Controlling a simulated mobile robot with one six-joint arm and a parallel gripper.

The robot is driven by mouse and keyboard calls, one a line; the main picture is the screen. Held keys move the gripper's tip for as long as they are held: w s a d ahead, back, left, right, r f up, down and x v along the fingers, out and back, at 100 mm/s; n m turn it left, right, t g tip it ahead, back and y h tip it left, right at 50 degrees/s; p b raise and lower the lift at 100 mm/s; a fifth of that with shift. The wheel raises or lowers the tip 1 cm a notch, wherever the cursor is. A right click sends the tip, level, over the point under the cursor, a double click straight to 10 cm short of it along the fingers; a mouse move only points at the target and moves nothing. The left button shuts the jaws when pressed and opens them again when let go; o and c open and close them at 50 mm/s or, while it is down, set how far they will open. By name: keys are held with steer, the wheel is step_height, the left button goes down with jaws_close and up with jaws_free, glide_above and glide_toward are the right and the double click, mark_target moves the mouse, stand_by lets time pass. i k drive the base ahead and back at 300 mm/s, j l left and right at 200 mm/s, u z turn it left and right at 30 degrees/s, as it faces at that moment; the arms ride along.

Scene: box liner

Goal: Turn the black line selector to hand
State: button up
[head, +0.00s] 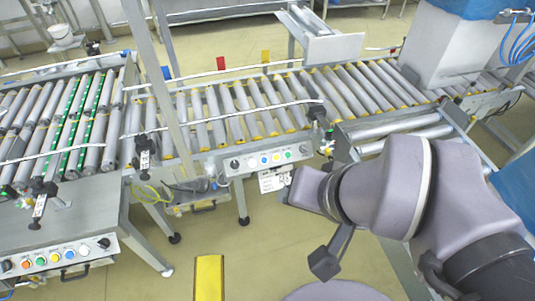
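A centre control panel (262,160) on the front of the middle conveyor has a black selector knob (235,164) at its left end. Another dark knob (303,148) is at its right end, with several coloured buttons between. A lower-left panel (62,257) also has black knobs, one at its right end (104,243) and one at its left end (6,265). I cannot tell which is the line selector or where any knob points. My gripper (290,190) is at the end of my arm, right of and below the centre panel, apart from its left knob. Its fingers cannot be made out.
Roller conveyors (233,110) run across behind the panels. A white tag (274,181) hangs below the centre panel. A yellow floor strip (208,278) lies in front. A large grey machine housing (450,45) stands at the back right. Open floor lies before the centre panel.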

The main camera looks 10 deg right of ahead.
mark_target(235, 165)
steer(key=i+j, duration=0.1)
steer(key=j, duration=0.25)
steer(key=i+j+u, duration=0.1)
steer(key=j, duration=0.2)
steer(key=i+j, duration=0.1)
steer(key=j, duration=0.25)
steer(key=i+j+u, duration=0.1)
steer(key=j, duration=0.2)
